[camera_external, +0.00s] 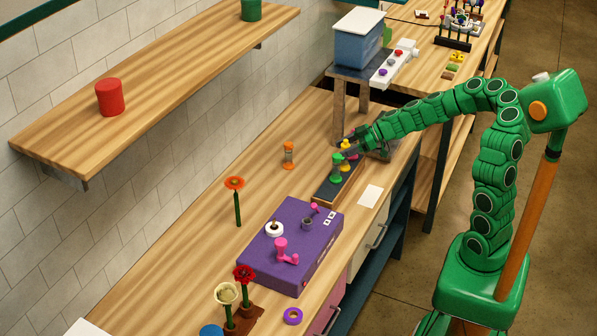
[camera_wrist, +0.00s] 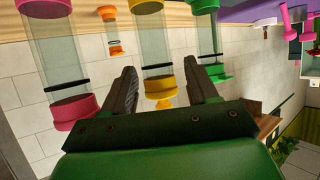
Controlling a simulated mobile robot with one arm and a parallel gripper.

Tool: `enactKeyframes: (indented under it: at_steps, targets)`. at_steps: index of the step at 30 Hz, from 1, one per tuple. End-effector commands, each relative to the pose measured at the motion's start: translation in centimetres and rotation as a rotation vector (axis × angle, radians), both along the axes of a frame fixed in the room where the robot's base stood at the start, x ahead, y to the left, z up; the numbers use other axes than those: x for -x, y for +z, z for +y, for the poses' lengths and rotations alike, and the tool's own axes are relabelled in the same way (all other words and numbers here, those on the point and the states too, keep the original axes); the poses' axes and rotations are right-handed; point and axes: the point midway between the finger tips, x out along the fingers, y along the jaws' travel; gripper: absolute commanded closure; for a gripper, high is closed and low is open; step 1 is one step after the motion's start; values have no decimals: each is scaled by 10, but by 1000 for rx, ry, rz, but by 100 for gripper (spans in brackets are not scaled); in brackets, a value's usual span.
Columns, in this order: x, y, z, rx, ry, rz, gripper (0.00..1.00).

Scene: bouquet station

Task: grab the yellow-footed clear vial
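The yellow-footed clear vial stands in the dark rack (camera_external: 325,192); its yellow parts (camera_external: 346,146) show in the external view beside my gripper (camera_external: 372,143). In the wrist view its clear tube (camera_wrist: 154,45) and yellow end (camera_wrist: 158,88) appear between my two open fingers (camera_wrist: 161,73), with a gap on each side. I cannot tell whether the tips reach around it or stop just short. A green-ended vial (camera_external: 337,166) is on its near side in the rack. A pink-ended vial (camera_wrist: 72,110) is on its other side, left in the wrist view.
An orange-ended vial (camera_external: 288,155) stands apart behind the rack. A purple box (camera_external: 290,228) with knobs is nearer on the bench. A white card (camera_external: 370,195) lies by the front edge. A raised stand with a blue bin (camera_external: 358,42) is just behind my gripper.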

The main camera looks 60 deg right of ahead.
Motion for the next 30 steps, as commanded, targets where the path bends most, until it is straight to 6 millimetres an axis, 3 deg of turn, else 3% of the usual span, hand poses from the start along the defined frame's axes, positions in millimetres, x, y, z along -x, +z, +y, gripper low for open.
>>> enactKeyframes:
  at_steps: [1,11,25,30]
  targets:
    - [0,0,0,0,0,0,50]
    - [0,0,0,0,0,0,100]
    - [0,1,0,1,0,-1,100]
    - [0,11,0,2,0,-3,100]
